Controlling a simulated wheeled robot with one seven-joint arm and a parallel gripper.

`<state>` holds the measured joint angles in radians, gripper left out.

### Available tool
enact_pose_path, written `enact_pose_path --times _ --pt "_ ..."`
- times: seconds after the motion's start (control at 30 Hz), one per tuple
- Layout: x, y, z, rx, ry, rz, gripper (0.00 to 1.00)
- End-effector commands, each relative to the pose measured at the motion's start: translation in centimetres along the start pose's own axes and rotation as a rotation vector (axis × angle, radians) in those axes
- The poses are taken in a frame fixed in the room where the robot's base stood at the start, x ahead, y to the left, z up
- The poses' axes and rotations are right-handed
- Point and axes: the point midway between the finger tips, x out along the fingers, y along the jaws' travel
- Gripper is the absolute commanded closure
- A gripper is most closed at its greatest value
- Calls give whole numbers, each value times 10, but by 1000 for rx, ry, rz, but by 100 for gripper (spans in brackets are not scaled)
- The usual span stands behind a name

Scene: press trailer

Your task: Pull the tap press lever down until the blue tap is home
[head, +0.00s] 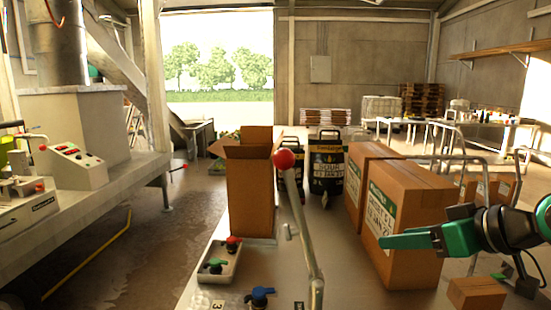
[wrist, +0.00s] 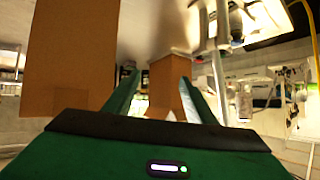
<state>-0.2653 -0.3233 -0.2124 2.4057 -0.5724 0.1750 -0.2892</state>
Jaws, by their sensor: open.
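The press lever is a grey metal arm (head: 306,223) with a red ball knob (head: 284,159). It stands raised and tilted at the middle of the head view. The blue tap (head: 260,296) is at the bottom of that view, left of the lever's lower end; its seating is cut off. My gripper (head: 384,242) is right of the lever, pointing left, apart from lever and knob. In the wrist view my gripper (wrist: 160,78) has its two green fingers spread with nothing held between them. A pale bar right of the fingers there may be the lever; I cannot tell.
A tray (head: 206,276) holds a red and a green tap. An open carton (head: 252,190) stands behind the lever's left. Large boxes (head: 415,210) stand behind my gripper, and a small box (head: 477,293) lies below it. Space between gripper and lever looks clear.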

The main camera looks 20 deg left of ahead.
Motion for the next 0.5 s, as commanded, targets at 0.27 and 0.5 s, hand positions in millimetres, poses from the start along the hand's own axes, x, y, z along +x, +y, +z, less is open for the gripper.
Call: enact_pose_path --times 0.27,0.5 --pt "4 -153 -130 -193 434 -353 49" --pt "-2 -187 -156 -206 531 -424 49"
